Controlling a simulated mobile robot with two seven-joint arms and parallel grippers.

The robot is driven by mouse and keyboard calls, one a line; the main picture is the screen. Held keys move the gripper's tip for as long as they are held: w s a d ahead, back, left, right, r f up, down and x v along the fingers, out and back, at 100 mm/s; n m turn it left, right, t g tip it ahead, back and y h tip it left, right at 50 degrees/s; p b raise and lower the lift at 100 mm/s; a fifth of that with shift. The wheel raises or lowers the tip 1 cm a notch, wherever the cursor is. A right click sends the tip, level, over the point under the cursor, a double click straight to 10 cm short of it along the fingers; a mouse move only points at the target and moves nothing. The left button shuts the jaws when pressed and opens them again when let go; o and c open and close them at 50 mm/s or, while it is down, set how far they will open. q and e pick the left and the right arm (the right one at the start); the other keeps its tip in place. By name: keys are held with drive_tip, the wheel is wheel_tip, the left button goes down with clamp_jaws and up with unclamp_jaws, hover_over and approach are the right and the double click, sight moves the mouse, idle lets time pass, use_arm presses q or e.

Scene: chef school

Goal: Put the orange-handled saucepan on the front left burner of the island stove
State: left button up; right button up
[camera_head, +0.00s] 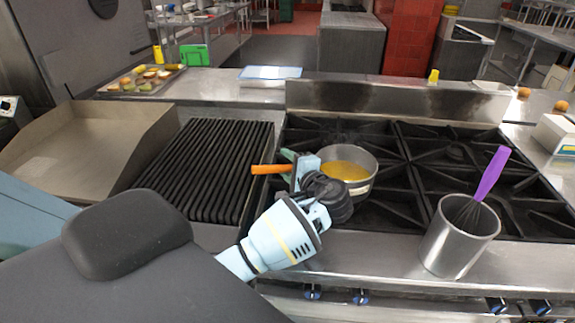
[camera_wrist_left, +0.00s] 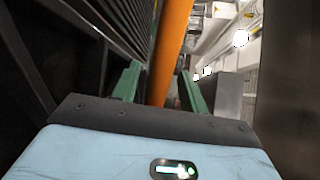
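The saucepan (camera_head: 361,187) is a metal pan with yellow-orange liquid in it, upright over the left-hand grates of the island stove (camera_head: 410,205). I cannot tell whether its base rests on the grate. Its orange handle (camera_head: 270,169) points left, and it also shows in the left wrist view (camera_wrist_left: 170,45). My left gripper (camera_head: 300,170) is at the handle, close to the pan's left side. In the left wrist view its green fingers (camera_wrist_left: 159,80) stand on both sides of the handle, with a visible gap at the left finger. My right gripper is in neither view.
A metal pot (camera_head: 440,250) with a purple-handled whisk (camera_head: 491,172) stands at the stove's front edge, right of the saucepan. A ribbed grill (camera_head: 210,165) and a flat griddle (camera_head: 85,150) lie to the left. The right-hand grates (camera_head: 460,150) are bare.

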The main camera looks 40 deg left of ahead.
use_arm(q)
drive_tip(key=shift+d, duration=0.1)
drive_tip(key=v, duration=1.2)
